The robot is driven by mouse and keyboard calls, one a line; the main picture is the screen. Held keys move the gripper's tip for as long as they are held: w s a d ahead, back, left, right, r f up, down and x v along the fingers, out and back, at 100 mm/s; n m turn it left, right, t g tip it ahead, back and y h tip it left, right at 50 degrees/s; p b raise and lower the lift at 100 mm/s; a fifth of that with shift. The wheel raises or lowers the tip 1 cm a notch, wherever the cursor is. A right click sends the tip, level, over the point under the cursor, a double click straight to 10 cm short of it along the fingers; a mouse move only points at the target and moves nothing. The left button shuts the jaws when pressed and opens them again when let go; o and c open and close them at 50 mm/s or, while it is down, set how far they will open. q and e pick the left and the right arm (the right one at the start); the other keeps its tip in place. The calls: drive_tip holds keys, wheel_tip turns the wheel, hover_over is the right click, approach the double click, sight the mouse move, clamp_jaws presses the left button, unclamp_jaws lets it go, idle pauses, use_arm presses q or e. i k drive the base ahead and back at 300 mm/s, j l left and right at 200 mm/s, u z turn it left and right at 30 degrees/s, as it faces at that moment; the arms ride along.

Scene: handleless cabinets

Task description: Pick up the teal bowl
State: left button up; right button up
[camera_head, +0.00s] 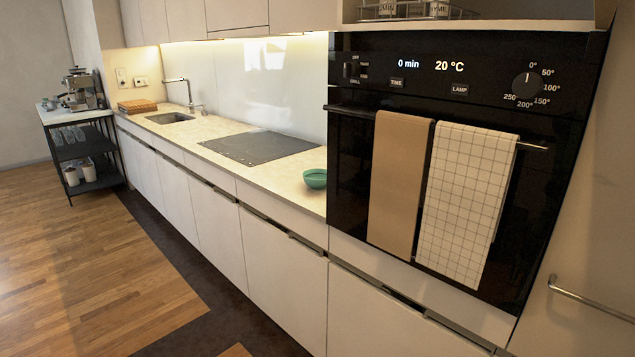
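The teal bowl (315,179) sits upright on the pale countertop (240,152), near its front edge. It is close to the left side of the built-in oven and to the right of the black cooktop. Its inside looks empty from here. Neither of my grippers shows in the head view.
The black oven (350,210) stands right of the bowl, with a tan towel (398,185) and a checked towel (465,200) on its handle. The cooktop (259,148), sink (170,117) and faucet (189,95) lie further left. The wooden floor (80,260) is clear.

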sight(318, 181)
drive_tip(key=i+j+u, duration=0.15)
drive_tip(key=i+u, duration=0.55)
drive_tip(key=i, duration=0.35)
drive_tip(key=i+l+u, duration=0.15)
drive_tip(key=i+u, duration=0.15)
drive_tip(key=i, duration=0.3)
